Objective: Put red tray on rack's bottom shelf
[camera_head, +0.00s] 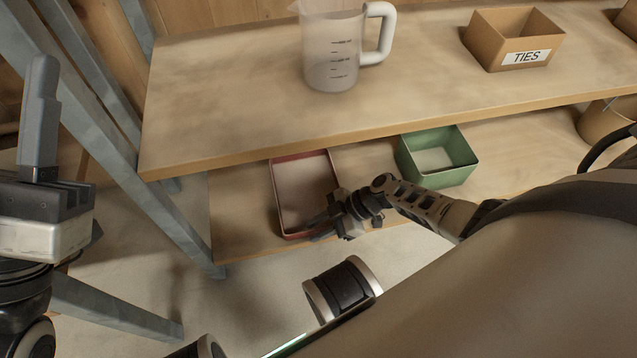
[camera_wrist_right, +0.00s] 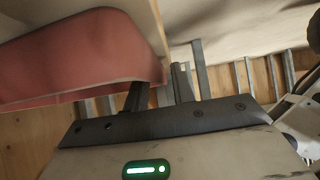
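The red tray (camera_head: 277,205) lies on the rack's bottom shelf (camera_head: 235,222), near its front edge and left end; the upper shelf hides its back part. My right gripper (camera_head: 317,228) is at the tray's front right corner, its fingers on either side of the front wall. In the right wrist view, the tray's wall (camera_wrist_right: 85,55) reaches between my right fingers (camera_wrist_right: 158,88), which stand apart with a gap. I cannot tell whether either finger touches the wall. My left gripper (camera_head: 45,120) is away at the far left; only one finger shows clearly, and nothing is seen in it.
A green bin (camera_head: 436,175) stands right of the tray on the bottom shelf. The upper shelf (camera_head: 220,110) holds a clear jug (camera_head: 332,55) and a cardboard box labelled TIES (camera_head: 512,40). A grey metal rack leg (camera_head: 165,215) stands left of the tray.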

